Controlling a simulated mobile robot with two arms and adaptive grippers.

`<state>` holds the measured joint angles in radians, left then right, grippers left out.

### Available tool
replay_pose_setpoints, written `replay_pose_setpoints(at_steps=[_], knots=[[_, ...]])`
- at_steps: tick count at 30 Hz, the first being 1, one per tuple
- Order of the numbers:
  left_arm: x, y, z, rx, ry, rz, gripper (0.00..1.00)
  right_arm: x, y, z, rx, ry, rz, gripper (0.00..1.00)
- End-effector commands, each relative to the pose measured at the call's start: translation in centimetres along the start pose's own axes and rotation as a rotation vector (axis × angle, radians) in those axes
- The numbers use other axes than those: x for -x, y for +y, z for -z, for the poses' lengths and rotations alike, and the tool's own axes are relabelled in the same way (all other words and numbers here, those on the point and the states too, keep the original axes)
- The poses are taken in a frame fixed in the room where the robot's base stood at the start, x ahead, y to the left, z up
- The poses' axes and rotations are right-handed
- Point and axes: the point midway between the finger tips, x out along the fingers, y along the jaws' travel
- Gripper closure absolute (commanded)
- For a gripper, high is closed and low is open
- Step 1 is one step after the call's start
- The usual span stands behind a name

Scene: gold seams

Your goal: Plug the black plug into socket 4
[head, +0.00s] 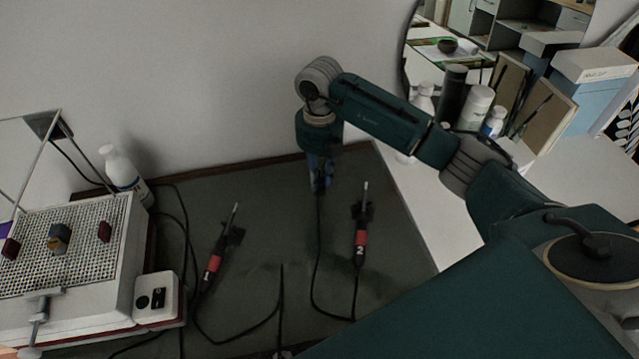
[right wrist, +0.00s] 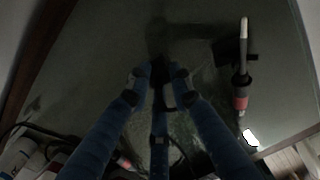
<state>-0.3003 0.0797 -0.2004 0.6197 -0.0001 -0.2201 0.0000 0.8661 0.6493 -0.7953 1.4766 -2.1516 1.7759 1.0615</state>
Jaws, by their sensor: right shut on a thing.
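My right gripper (head: 320,187) points down above the dark mat in the middle of the head view. It is shut on a small dark thing, seemingly the black plug (right wrist: 159,84), mostly hidden between the fingertips in the right wrist view. A white box (head: 158,310) with a round black part and a dark rectangular part stands at lower left, well away from the gripper. I cannot make out socket 4. My left gripper is out of view.
Another red-banded tool (head: 213,262) lies left of the gripper, with cables around it. A perforated-top unit (head: 85,230) and a white bottle (head: 122,172) stand at left. Bottles and boxes crowd the white table at right. The wall (head: 220,80) is close behind.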

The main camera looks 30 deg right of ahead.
Motion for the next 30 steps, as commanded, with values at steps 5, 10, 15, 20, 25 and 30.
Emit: replay_pose_setpoints(at_steps=[5,10,15,20,25,30], knots=[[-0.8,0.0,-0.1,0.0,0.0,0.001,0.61,4.6,0.1,-0.2,0.0,-0.007,-0.004,1.0],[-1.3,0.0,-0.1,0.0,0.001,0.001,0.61,9.4,0.1,-0.2,0.0,-0.006,-0.003,1.0],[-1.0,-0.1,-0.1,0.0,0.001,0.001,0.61,13.4,0.0,-0.2,-0.001,-0.007,0.0,1.0],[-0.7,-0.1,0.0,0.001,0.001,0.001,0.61,15.6,0.0,-0.1,-0.001,-0.004,0.001,1.0],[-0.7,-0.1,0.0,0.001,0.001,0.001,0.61,16.6,0.0,-0.1,-0.001,-0.002,0.001,1.0],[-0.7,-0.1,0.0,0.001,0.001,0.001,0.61,16.7,0.0,0.0,-0.002,0.0,0.001,1.0]])
